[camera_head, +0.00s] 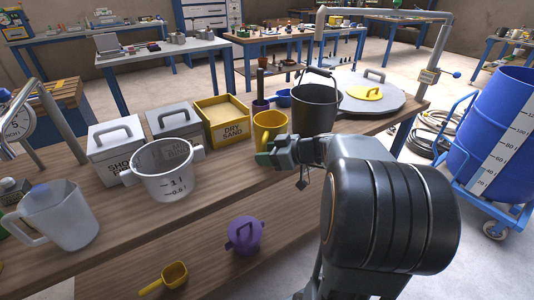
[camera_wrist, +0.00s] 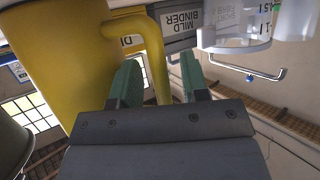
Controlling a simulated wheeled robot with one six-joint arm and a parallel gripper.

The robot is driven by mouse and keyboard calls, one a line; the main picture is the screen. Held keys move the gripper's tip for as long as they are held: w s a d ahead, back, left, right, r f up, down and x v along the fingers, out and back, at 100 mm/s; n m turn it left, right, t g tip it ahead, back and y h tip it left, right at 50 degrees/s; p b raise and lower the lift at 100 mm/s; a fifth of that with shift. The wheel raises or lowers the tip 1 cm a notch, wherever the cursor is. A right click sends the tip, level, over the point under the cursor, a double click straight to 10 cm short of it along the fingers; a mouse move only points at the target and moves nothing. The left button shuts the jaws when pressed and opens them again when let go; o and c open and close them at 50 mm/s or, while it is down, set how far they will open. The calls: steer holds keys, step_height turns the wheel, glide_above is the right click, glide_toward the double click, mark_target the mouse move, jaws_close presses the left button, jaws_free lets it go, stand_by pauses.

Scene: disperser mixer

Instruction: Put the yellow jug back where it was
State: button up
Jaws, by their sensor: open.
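The yellow jug (camera_head: 270,122) is upright at the back of the wooden bench, between the dry sand box and the dark bucket. My gripper (camera_head: 264,158) is at its near side and hides its lower part, so I cannot see its base meet the bench. In the wrist view the jug (camera_wrist: 70,60) fills the left, and its handle (camera_wrist: 153,45) runs down between the two green fingers of my gripper (camera_wrist: 158,82). The fingers are open, with a gap visible beside the handle.
The dark bucket (camera_head: 316,108) stands close right of the jug, and the dry sand box (camera_head: 224,120) close left. A clear measuring jug (camera_head: 165,172) is further left. A purple lidded pot (camera_head: 244,235) and yellow scoop (camera_head: 168,278) lie on the lower front shelf.

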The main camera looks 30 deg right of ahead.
steer(key=v, duration=1.1)
steer(key=s+a+f+m+g+h, duration=0.3)
steer(key=a+f+m+h, duration=0.1)
steer(key=a, duration=0.3)
steer(key=s+a+f+m+g+h, duration=0.4)
steer(key=a+f+h, duration=0.1)
steer(key=a, duration=0.3)
steer(key=shift+f, duration=0.9)
steer(key=shift+w+d, duration=0.1)
step_height(320, 180, up, 23)
steer(key=p, duration=2.2)
steer(key=shift+a+r, duration=0.15)
steer(key=shift+a, duration=0.15)
